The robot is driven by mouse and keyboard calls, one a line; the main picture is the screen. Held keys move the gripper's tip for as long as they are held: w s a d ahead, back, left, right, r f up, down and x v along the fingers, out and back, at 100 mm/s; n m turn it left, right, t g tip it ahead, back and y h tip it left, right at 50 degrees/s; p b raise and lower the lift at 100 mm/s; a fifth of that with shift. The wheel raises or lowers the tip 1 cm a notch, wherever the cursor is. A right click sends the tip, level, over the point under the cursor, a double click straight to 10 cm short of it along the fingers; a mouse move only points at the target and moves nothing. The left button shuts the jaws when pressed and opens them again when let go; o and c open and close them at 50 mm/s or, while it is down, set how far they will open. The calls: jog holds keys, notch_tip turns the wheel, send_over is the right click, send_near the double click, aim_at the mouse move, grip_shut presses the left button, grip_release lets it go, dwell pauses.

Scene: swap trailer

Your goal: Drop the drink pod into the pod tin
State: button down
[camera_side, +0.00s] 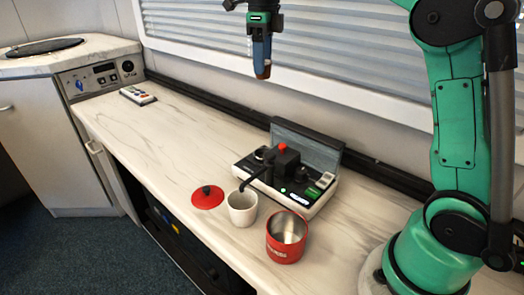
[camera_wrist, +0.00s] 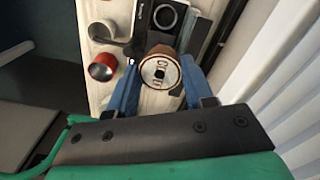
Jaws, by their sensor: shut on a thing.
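My gripper (camera_side: 261,62) is high above the counter in the side view, behind and above the coffee machine. Its blue fingers are shut on a brown drink pod (camera_side: 264,73). In the wrist view, the drink pod (camera_wrist: 160,70) shows its round, pale, printed end between the fingers. The pod tin (camera_side: 281,251) is red with a bare metal inside and stands open on the counter at the front right. The tin (camera_wrist: 103,67) also shows left of the pod in the wrist view, well below the gripper. Its red lid (camera_side: 207,197) lies apart on the counter.
A pale cup (camera_side: 242,209) stands beside the tin, by the spout of the black coffee machine (camera_side: 285,167). A remote-like box (camera_side: 138,95) lies at the far left. The counter (camera_side: 170,135) between them is clear. A blind (camera_side: 330,50) covers the wall behind.

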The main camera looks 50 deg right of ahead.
jog(key=s+a+f+n, duration=0.1)
jog(key=s+a+n, duration=0.3)
jog(key=s+a, duration=0.3)
jog(key=s+a+f+n, duration=0.4)
jog(key=s+f, duration=0.5)
jog(key=f, duration=0.3)
jog(key=shift+s+f+n, duration=0.3)
jog(key=shift+s+f, duration=0.1)
jog(key=shift+c, duration=1.3)
grip_release()
jog(key=shift+r, duration=0.15)
notch_tip(320, 180, up, 5)
jog(key=shift+r, duration=0.15)
